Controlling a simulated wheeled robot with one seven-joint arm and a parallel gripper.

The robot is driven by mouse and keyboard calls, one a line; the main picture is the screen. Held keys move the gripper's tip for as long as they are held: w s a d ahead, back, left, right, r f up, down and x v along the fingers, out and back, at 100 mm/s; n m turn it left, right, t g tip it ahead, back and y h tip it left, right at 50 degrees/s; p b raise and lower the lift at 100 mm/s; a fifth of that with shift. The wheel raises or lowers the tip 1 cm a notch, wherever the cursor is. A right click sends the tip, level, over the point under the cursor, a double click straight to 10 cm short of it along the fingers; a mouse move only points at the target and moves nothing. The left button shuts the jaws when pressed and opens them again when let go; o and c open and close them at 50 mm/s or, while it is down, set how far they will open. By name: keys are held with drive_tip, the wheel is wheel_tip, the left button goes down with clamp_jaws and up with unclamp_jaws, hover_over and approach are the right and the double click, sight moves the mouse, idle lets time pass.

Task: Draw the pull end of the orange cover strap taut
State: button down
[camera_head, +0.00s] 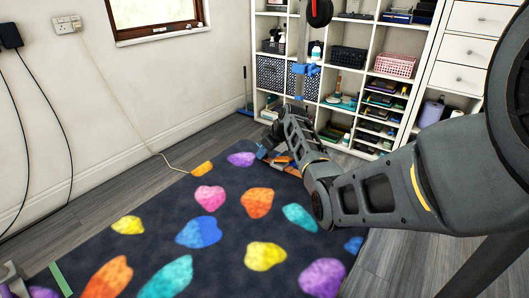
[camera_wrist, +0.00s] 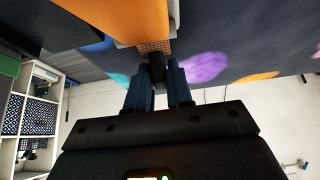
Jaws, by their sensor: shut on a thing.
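In the wrist view, my gripper (camera_wrist: 156,82) has its two dark blue fingers close together on a small black piece (camera_wrist: 156,68). This piece seems to be the pull end of the orange cover strap (camera_wrist: 158,16). A brown-orange textured patch (camera_wrist: 154,46) lies just beyond the black piece. In the head view, my gripper (camera_head: 263,152) is low at the far edge of the dark rug, beside an orange part (camera_head: 284,159). My arm hides much of that spot, and I cannot tell how taut the strap is.
A dark rug (camera_head: 225,262) with bright coloured blobs covers the floor. A white shelf unit (camera_head: 337,98) with baskets and boxes stands behind my arm. A thin cable runs down the left wall to the rug. Bare grey floor (camera_head: 150,187) lies left of the rug.

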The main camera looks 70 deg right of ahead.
drive_tip(key=shift+w+d+b, duration=0.25)
drive_tip(key=shift+w+b, duration=0.35)
drive_tip(key=shift+w, duration=0.15)
drive_tip(key=shift+w+d+b, duration=0.25)
drive_tip(key=shift+w+b, duration=0.3)
drive_tip(key=shift+w, duration=0.3)
drive_tip(key=shift+w+d+b, duration=0.3)
drive_tip(key=shift+w+b, duration=0.5)
drive_tip(key=shift+w, duration=0.05)
drive_tip(key=shift+w+d+b, duration=0.25)
drive_tip(key=shift+w+b, duration=0.5)
drive_tip(key=shift+w, duration=0.1)
drive_tip(key=c, duration=1)
unclamp_jaws()
